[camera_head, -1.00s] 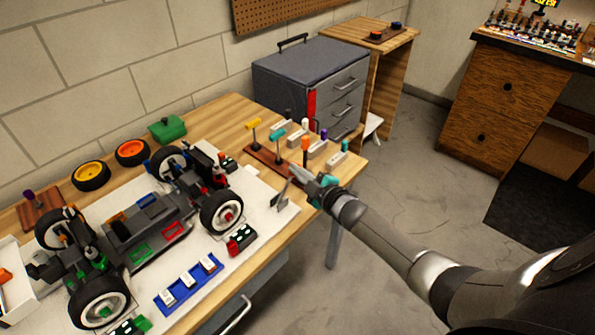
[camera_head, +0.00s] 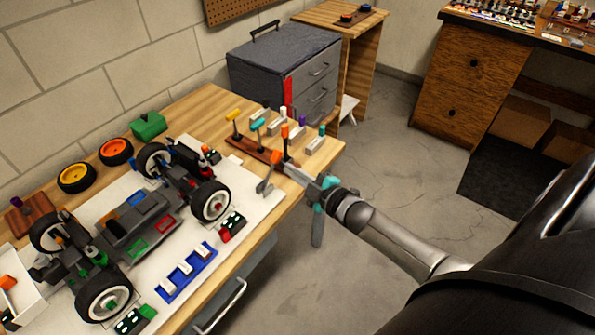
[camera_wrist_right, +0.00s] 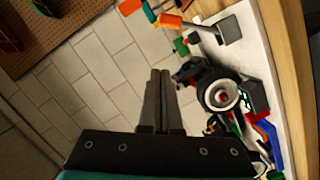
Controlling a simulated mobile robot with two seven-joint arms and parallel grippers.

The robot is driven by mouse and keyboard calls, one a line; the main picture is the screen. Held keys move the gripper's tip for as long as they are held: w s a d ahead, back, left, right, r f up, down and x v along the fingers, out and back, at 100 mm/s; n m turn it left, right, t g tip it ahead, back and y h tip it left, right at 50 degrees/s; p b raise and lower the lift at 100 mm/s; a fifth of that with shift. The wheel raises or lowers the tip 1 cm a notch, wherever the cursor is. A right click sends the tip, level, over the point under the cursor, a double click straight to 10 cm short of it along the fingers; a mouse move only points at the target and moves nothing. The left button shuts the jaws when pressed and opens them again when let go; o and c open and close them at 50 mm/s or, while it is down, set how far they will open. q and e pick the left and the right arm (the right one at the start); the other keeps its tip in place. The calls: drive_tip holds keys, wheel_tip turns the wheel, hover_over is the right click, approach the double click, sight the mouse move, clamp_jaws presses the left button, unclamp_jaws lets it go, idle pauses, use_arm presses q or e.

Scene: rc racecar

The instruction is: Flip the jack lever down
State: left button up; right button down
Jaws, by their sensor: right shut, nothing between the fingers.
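The jack (camera_head: 265,187) is a small grey piece near the right corner of the white mat, with a grey lever that tilts up to an orange tip (camera_head: 276,157). In the right wrist view the orange tip (camera_wrist_right: 174,20) lies up and right of my fingers, with the grey jack part (camera_wrist_right: 231,30) beside it on the mat. My right gripper (camera_head: 284,166) is shut and empty, just right of the lever in the head view; I cannot tell whether they touch. It also shows in the wrist view (camera_wrist_right: 161,72). My left gripper is not in view.
The RC car (camera_head: 125,225) stands on the white mat (camera_head: 262,212) left of the jack. A wooden tool rack (camera_head: 247,149) with several coloured handles is close behind the gripper. A grey drawer cabinet (camera_head: 270,62) stands farther back. The floor right of the bench is free.

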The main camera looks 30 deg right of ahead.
drive_tip(key=shift+s+d+r, duration=0.15)
drive_tip(key=shift+s, duration=0.55)
drive_tip(key=s+a+f+m+g+h+b, duration=0.1)
drive_tip(key=s+f+m+g, duration=0.1)
drive_tip(key=s+f, duration=0.5)
drive_tip(key=s+f+m+g+h, duration=0.1)
drive_tip(key=s+f+m+g, duration=0.15)
drive_tip(key=f, duration=0.75)
drive_tip(key=s+a+f+m+g+h+b, duration=0.1)
drive_tip(key=s+f+m+g, duration=0.15)
drive_tip(key=s+f, duration=0.5)
drive_tip(key=s+a+f+m+g, duration=0.1)
drive_tip(key=s+a+f+g, duration=0.1)
drive_tip(key=s+f, duration=0.3)
drive_tip(key=s+a+f+m+g+b, duration=0.1)
drive_tip(key=s+a+f+g, duration=0.2)
drive_tip(key=s, duration=0.8)
drive_tip(key=s+a+f+m+g+b, duration=0.1)
drive_tip(key=s+a+f+g, duration=0.2)
drive_tip(key=s+f, duration=0.4)
drive_tip(key=shift+s+a+y, duration=0.4)
drive_tip(key=shift+s+a, duration=0.05)
drive_tip(key=shift+s, duration=0.3)
